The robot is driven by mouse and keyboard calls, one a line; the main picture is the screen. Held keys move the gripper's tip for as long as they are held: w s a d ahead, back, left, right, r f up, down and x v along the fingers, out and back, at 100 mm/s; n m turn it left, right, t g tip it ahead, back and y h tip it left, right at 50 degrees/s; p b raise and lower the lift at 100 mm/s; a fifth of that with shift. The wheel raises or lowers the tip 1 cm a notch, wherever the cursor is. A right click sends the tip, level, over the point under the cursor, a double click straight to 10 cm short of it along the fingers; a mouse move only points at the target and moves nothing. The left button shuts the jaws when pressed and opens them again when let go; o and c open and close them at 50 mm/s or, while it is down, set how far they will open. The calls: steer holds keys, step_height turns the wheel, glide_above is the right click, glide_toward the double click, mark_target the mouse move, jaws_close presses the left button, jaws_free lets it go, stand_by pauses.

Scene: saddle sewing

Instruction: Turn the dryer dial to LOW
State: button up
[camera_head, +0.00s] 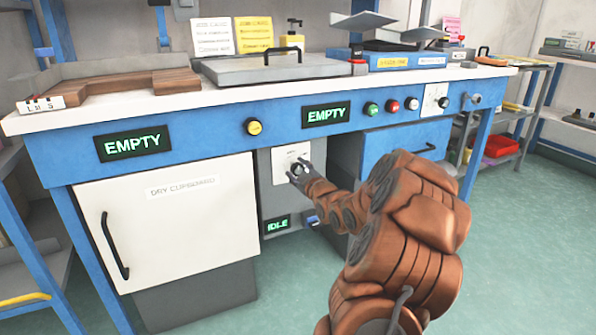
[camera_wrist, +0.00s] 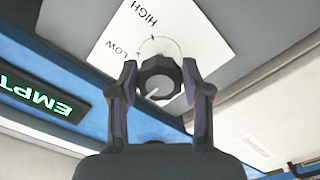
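The dryer dial (camera_wrist: 158,78) is a dark, ridged round knob on a white plate (camera_wrist: 190,42) marked HIGH and LOW. A pale line on the knob points to the lower left in the wrist view, away from the LOW and HIGH marks. My gripper (camera_wrist: 159,82) has one finger on each side of the knob, and both seem to touch it. In the head view my gripper (camera_head: 297,172) is at the white plate (camera_head: 280,158) on the grey panel, and it hides most of the dial.
A small IDLE display (camera_head: 277,225) sits below the dial plate. The white dry cupboard (camera_head: 170,225) is to the left, and a blue drawer (camera_head: 405,140) to the right. EMPTY displays (camera_head: 326,114) and a yellow button (camera_head: 254,127) are above.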

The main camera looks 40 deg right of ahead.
steer(key=c, duration=0.6)
steer(key=shift+c, duration=0.2)
steer(key=shift+r+m+p, duration=0.15)
steer(key=shift+m+p, duration=0.15)
steer(key=shift+p, duration=0.3)
steer(key=shift+m+p, duration=0.3)
steer(key=shift+p, duration=0.15)
steer(key=m+p, duration=0.3)
steer(key=p, duration=0.1)
steer(key=shift+r+p, duration=0.2)
steer(key=shift+p, duration=0.2)
steer(key=m+p, duration=0.3)
steer(key=p, duration=0.1)
steer(key=shift+m, duration=0.3)
steer(key=m+p, duration=0.3)
steer(key=p, duration=0.1)
steer(key=shift+f+m, duration=0.25)
steer(key=shift+m, duration=0.15)
